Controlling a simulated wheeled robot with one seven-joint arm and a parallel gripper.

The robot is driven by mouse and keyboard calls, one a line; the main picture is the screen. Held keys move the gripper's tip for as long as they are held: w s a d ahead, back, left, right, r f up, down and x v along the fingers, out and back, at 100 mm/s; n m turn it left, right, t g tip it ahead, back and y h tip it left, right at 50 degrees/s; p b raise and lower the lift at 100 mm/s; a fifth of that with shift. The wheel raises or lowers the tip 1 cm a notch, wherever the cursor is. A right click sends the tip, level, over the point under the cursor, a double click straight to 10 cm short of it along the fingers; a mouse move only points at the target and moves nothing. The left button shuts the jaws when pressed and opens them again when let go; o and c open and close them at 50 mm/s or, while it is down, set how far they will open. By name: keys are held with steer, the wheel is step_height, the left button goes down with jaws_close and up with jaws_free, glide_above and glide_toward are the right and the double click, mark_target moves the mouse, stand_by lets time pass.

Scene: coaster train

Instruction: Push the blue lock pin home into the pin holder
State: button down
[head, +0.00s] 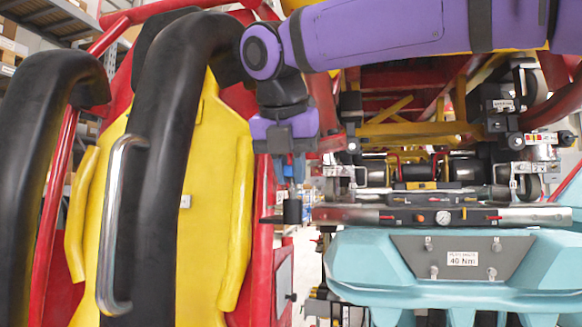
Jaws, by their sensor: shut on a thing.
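My gripper (288,172) hangs down from the purple arm near the middle of the head view, beside the yellow seat back. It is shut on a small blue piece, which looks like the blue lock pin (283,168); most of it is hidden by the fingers. Just below the gripper is a short black cylinder (292,211) with a dark flat arm reaching left; it may be the pin holder, but I cannot tell for sure. Whether the pin touches it or sits in it is too small to see.
The yellow seat (190,200) with thick black restraints (160,170) and a chrome grab handle (118,225) fills the left. At right stand a teal cart (380,270), a tool bar with a gauge (443,217), and the red and yellow train frame (410,130).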

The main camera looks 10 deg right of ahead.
steer(key=shift+f, duration=0.5)
steer(key=shift+c, duration=1)
jaws_free()
steer(key=v, duration=0.7)
stand_by(1.0)
